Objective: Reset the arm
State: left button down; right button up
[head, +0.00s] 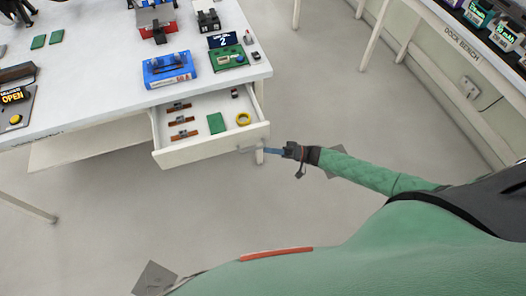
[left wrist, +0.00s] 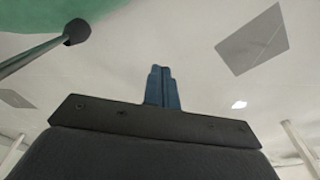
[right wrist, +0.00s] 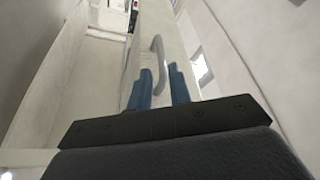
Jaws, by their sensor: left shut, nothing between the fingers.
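My right gripper (head: 268,150) reaches in from the right to the front of the open drawer (head: 180,154), close to its handle (head: 249,149). In the right wrist view the two blue fingers (right wrist: 160,90) stand apart, and the curved drawer handle (right wrist: 157,55) shows between and beyond them. I cannot tell whether a finger touches it. My left gripper (left wrist: 163,88) shows in the left wrist view with its blue fingers together and empty. It is not visible in the head view.
The drawer holds brown parts (head: 182,121), a green board (head: 216,123) and a yellow ring (head: 244,119). The white table (head: 110,110) above carries a blue box (head: 168,70) and a green board (head: 228,58). A bench (head: 440,20) stands at the right. The floor between is clear.

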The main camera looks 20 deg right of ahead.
pick_arm(q)
jog(key=shift+w+d+r, duration=0.25)
jog(key=shift+r, duration=0.25)
pick_arm(e)
jog(key=shift+s+d+f, duration=0.1)
jog(key=shift+s+d, duration=0.1)
jog(key=shift+d, duration=0.35)
